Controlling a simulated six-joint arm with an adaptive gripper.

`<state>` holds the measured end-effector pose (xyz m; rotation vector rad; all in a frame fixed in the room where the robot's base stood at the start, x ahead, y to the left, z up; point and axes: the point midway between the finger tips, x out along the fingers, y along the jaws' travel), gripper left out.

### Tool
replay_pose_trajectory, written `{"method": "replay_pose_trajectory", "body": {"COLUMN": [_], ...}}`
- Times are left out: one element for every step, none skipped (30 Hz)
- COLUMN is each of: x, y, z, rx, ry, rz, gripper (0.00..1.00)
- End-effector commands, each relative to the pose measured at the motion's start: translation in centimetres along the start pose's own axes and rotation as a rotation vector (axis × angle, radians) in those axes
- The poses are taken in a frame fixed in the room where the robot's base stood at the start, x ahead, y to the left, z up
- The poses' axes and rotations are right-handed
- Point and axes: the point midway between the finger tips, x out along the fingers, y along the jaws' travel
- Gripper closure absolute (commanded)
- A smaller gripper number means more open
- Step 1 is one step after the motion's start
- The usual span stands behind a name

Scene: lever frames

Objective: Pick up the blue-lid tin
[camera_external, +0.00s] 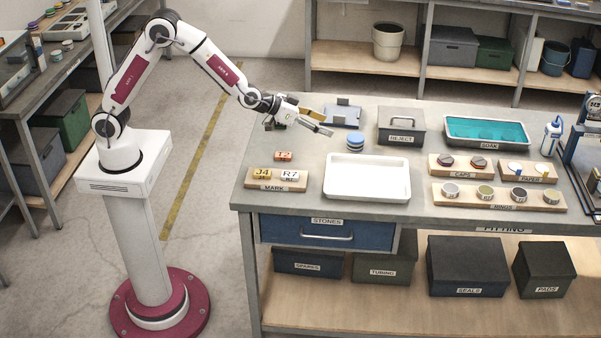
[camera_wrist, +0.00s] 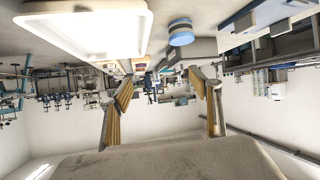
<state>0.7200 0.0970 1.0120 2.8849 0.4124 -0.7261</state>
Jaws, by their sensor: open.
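The blue-lid tin (camera_external: 355,142) is a short round tin standing on the workbench, behind the white tray and in front of the reject box. A pale band shows around its side below the lid. It also shows in the wrist view (camera_wrist: 181,34), near the top and right of the tray. My gripper (camera_external: 326,123) is to the left of the tin and above the bench, apart from it. In the wrist view its two fingers (camera_wrist: 165,92) are spread wide, with nothing between them.
An empty white tray (camera_external: 367,193) lies in front of the tin. A reject box (camera_external: 402,126) stands behind right, and a blue-grey holder (camera_external: 342,116) behind left. Tiles on the mark block (camera_external: 277,186) are at the front left. A teal soak basin (camera_external: 487,132) is further right.

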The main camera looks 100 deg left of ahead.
Motion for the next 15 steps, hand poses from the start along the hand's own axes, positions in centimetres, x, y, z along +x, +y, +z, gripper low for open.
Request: {"method": "replay_pose_trajectory", "body": {"x": [1.1,1.7,2.4,3.0,3.5,4.2,4.7,5.2,5.8,6.2,6.5,7.0,7.3,7.5,7.8], "y": [-0.5,-0.7,-1.0,-1.3,-1.6,-2.0,-2.2,-2.5,-2.9,-3.1,-3.4,-3.7,-3.9,-4.1,-4.3], "z": [0.6,0.9,1.1,1.4,1.7,2.0,2.2,2.5,2.9,3.1,3.3,3.6,3.8,4.0,4.2], "rx": [-0.002,-0.003,-0.004,-0.004,-0.004,-0.005,-0.005,-0.004,-0.004,-0.004,-0.004,-0.004,-0.004,-0.003,-0.002], "ry": [0.008,0.014,0.024,0.032,0.038,0.048,0.055,0.061,0.070,0.076,0.083,0.089,0.094,0.098,0.103], "rz": [-0.015,-0.024,-0.035,-0.044,-0.054,-0.066,-0.075,-0.084,-0.096,-0.104,-0.112,-0.122,-0.129,-0.134,-0.141], "gripper": [0.37,0.37,0.37,0.37,0.37,0.37,0.37,0.37,0.37,0.37,0.37,0.37,0.37,0.37,0.37]}}
